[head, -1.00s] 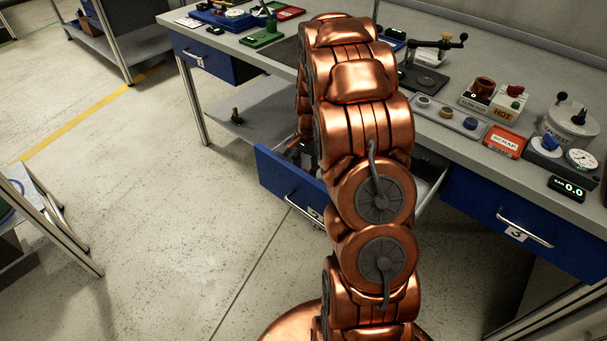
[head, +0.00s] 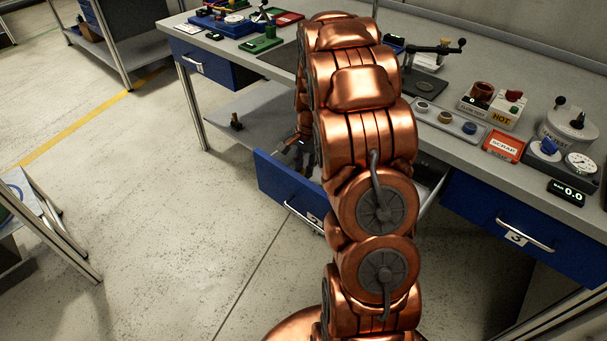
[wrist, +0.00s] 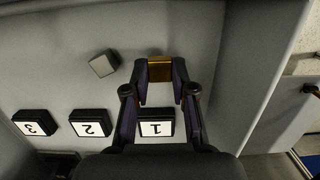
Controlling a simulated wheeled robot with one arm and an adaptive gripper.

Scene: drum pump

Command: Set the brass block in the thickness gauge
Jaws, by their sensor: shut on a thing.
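In the wrist view my gripper (wrist: 160,76) is shut on the brass block (wrist: 160,66), which sits between its fingertips above a grey drawer floor. In the head view my gripper (head: 300,148) is mostly hidden by my arm, over the open blue drawer (head: 283,187), and the block cannot be made out. I cannot tell for sure which device is the thickness gauge. A blue base with a round dial (head: 234,18) stands at the back left of the bench.
A grey block (wrist: 103,63) lies loose in the drawer, near tags numbered 1 (wrist: 156,129), 2 (wrist: 91,129) and 3 (wrist: 35,129). The drawer wall (wrist: 250,70) rises close on the right. On the bench are a red scrap tray (head: 503,146) and a dial tester (head: 579,163).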

